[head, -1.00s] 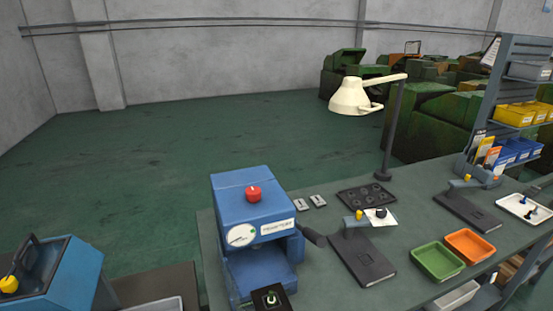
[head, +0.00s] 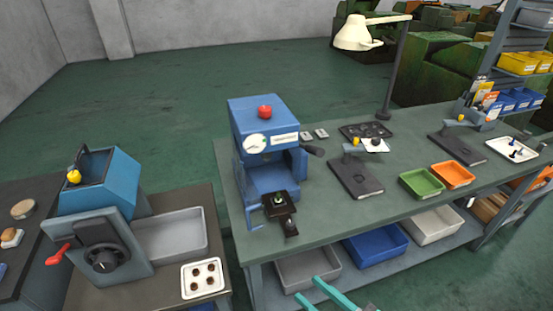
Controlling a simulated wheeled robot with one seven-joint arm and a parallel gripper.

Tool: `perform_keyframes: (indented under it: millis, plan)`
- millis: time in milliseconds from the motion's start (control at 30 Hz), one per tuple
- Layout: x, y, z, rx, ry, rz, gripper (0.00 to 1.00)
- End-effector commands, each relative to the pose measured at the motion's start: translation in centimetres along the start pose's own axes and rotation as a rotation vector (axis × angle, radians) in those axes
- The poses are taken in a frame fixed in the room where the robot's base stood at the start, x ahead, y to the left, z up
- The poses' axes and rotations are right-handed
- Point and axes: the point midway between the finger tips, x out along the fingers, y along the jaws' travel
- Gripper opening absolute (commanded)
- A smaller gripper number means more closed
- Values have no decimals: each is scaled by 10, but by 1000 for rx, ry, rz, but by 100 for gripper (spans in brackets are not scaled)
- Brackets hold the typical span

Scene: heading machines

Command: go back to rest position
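My gripper (head: 318,302) shows only in part at the bottom edge of the head view, as two teal fingers low in front of the workbench. The fingers are spread apart, with nothing visible between them. The rest of my arm is out of view. The fingers appear in front of the lower shelf of the bench, apart from the things on the bench top.
The green workbench (head: 330,215) carries a blue press (head: 262,115), a green tray (head: 421,183), an orange tray (head: 453,175) and a lamp (head: 357,35). Bins, including a blue one (head: 376,246), sit below. A second blue machine (head: 100,185) stands left.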

Motion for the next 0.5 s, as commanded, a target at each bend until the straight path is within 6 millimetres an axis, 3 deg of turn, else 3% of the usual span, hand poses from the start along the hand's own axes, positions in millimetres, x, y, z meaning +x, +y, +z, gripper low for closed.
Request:
perform_keyframes:
  millis: [367,500]
  plan:
    - [16,2,52,175,-77,153,39]
    - [20,0,80,249,-120,238,39]
